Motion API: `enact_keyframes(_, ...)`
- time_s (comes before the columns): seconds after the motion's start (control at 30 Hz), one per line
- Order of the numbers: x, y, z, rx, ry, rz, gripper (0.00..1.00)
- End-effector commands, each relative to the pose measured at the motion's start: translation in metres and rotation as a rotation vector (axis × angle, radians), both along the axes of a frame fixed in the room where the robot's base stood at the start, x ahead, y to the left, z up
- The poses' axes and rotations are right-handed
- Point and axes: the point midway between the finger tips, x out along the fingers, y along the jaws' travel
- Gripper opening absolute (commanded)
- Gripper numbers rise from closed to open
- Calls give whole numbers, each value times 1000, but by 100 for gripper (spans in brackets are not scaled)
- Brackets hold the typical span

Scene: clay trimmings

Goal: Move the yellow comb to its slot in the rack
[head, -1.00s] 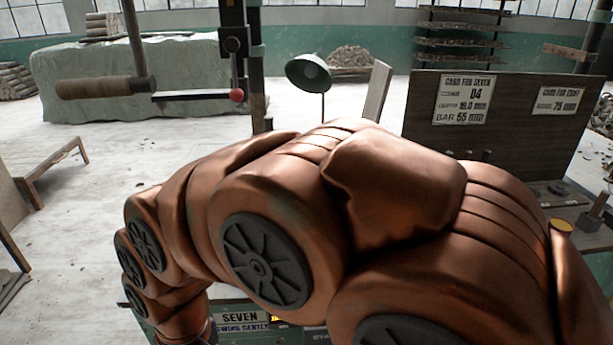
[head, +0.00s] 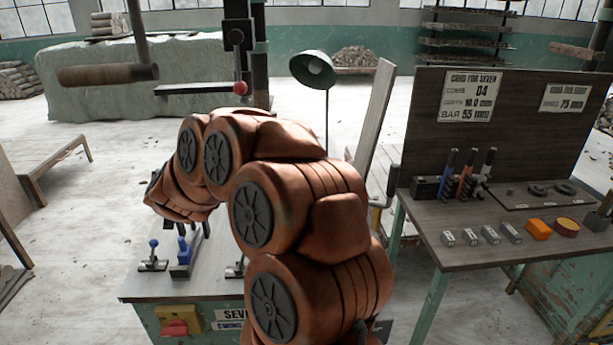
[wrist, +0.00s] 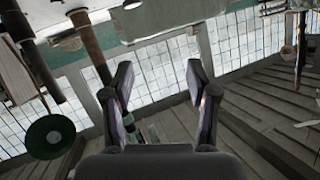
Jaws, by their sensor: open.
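My gripper (wrist: 162,105) shows in the wrist view with its two dark fingers wide apart and nothing between them. I cannot make out a yellow comb for sure in either view; my arm covers part of the left bench.
The left bench (head: 140,286) holds a blue-knobbed clamp (head: 153,258) and a blue fixture (head: 183,255). A green lamp (head: 312,68) and a leaning board (head: 375,115) stand between.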

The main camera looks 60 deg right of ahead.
Motion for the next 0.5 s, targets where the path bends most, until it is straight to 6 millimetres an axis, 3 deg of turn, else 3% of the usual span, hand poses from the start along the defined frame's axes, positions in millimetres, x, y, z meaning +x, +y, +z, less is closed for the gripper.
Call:
enact_keyframes(0.03, -3, -30, -6, -26, -13, -83, 58)
enact_keyframes(0.17, -27, -104, -12, -113, -38, -312, 58)
enact_keyframes(0.3, -72, -174, -21, -222, -25, -566, 58)
enact_keyframes(0.4, -109, -210, -30, -294, 7, -728, 58)
enact_keyframes(0.5, -142, -234, -33, -357, 38, -855, 58)
